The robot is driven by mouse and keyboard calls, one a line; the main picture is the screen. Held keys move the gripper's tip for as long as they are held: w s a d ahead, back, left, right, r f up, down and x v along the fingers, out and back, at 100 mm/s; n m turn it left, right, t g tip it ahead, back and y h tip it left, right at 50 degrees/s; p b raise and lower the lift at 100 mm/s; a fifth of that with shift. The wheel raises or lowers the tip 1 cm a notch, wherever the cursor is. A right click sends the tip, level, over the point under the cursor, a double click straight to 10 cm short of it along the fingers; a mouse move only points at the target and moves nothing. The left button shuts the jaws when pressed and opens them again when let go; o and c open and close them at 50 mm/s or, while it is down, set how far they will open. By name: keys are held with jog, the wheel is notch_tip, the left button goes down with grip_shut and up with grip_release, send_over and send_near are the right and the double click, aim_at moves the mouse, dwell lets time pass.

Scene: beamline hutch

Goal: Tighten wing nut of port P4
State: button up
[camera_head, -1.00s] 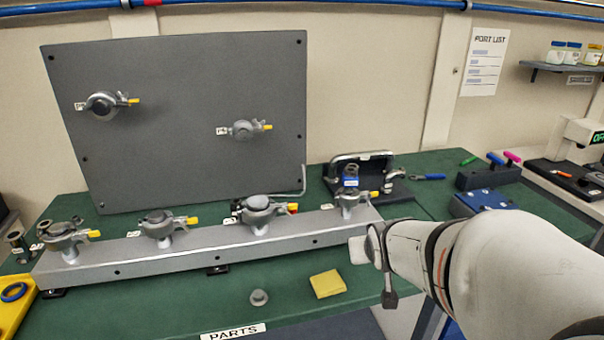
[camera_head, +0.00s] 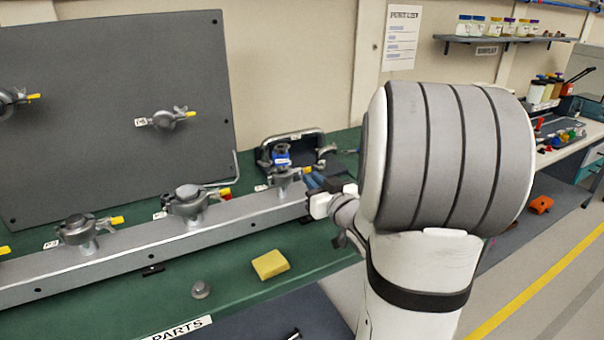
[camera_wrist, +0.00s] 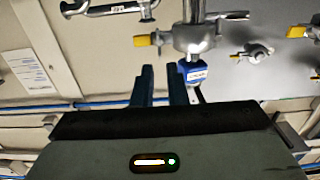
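A silver clamped port (camera_head: 286,177) with a blue piece (camera_head: 282,158) on top stands at the right end of the grey rail. I cannot read its label, so I cannot confirm that it is P4. In the wrist view, which looks upside down, the clamp (camera_wrist: 193,38) has a yellow-tipped wing nut (camera_wrist: 144,40) on its left side. My gripper (camera_head: 312,182) is beside this port in the head view. In the wrist view its two dark fingers (camera_wrist: 162,72) are apart with nothing between them, just short of the wing nut. The blue piece (camera_wrist: 194,74) is close to the right finger.
Other clamped ports (camera_head: 188,203) stand along the rail (camera_head: 135,255), and more are on the upright grey panel (camera_head: 120,90). A dark stand with a metal handle (camera_head: 290,136) is behind the port. A yellow block (camera_head: 270,264) and a grey knob (camera_head: 201,289) lie in front.

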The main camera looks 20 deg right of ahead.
jog(key=shift+w+a, duration=0.1)
jog(key=shift+w, duration=2.05)
jog(key=shift+c, duration=0.4)
grip_shut()
